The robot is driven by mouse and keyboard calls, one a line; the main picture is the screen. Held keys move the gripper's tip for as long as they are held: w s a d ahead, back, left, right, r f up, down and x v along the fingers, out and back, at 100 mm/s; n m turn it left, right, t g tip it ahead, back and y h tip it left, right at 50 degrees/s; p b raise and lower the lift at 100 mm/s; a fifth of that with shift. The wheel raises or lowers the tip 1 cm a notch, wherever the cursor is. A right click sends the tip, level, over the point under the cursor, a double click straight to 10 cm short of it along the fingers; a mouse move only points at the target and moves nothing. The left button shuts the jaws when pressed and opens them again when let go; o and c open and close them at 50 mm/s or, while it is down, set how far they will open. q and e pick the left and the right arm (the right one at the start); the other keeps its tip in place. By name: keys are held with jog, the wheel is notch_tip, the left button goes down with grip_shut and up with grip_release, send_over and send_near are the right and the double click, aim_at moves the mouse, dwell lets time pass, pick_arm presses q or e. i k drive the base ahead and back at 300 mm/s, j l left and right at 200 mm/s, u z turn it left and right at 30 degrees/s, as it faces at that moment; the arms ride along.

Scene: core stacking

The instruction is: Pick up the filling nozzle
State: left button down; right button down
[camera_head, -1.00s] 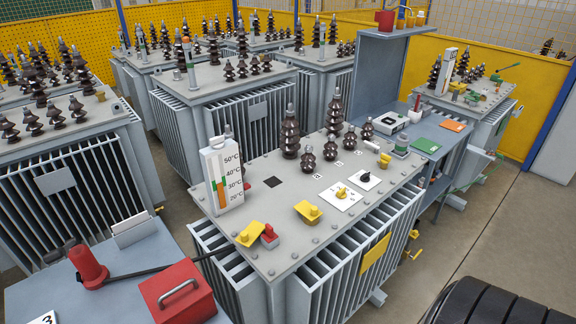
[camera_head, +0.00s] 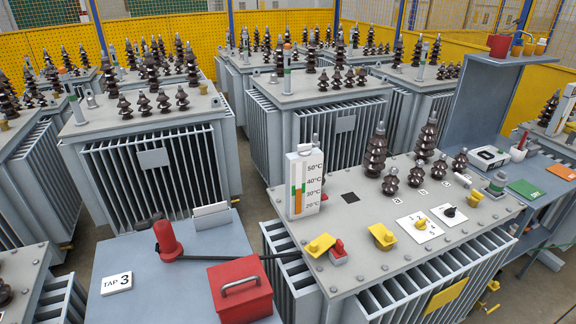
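A red cylindrical piece (camera_head: 168,241) stands on the grey-blue table at the lower left. A dark rod or hose runs right from it toward the near transformer. It may be the filling nozzle, but I cannot tell for sure. Neither of my grippers shows in the head view.
A red box (camera_head: 240,291) with a grey handle, a "TAP 3" card (camera_head: 117,283) and a white card holder (camera_head: 211,216) are on the table (camera_head: 128,255). The near transformer (camera_head: 365,258) bears a thermometer (camera_head: 304,182), yellow fittings and brown insulators. A shelf unit (camera_head: 500,110) is at right.

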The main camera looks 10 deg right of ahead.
aim_at(338, 252)
jog(key=u, duration=1.15)
jog(key=z, duration=1.9)
